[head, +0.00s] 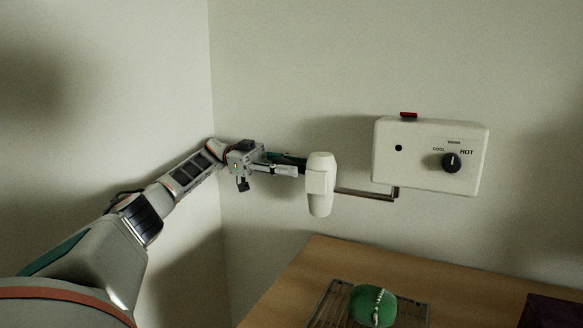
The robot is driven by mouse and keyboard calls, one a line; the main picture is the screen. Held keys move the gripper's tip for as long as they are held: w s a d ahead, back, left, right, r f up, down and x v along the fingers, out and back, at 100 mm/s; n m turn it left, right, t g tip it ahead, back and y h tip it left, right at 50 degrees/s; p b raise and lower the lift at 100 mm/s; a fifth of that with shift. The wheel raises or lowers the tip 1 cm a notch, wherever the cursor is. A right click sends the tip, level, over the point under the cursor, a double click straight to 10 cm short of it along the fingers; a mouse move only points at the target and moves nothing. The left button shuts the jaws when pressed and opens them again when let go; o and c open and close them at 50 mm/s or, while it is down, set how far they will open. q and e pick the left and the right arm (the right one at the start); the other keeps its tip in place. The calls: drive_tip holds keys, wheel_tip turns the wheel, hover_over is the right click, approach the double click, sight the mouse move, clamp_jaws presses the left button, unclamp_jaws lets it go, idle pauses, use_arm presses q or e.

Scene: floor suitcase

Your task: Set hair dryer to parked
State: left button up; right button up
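The white hair dryer (319,187) hangs in front of the wall, joined by a thin metal swing arm (365,194) to the underside of a white wall box (431,156). It stands out to the left of the box. My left gripper (300,166) reaches in from the left, its fingertips right at the dryer's left side. I cannot tell whether they touch or grip it, nor how far the fingers are apart. My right gripper is not in view.
The box has a black knob (451,162) with COOL and HOT labels, and a red part (408,115) on top. Below is a wooden surface (330,262) with a wire rack (322,312), a green round object (372,306) and a dark purple object (552,312). A wall corner is at left.

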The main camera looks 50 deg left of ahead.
use_arm(q)
drive_tip(key=shift+w+f, duration=0.1)
wheel_tip(320, 180, up, 10)
drive_tip(key=shift+r, duration=0.1)
idle(0.7)
idle(0.6)
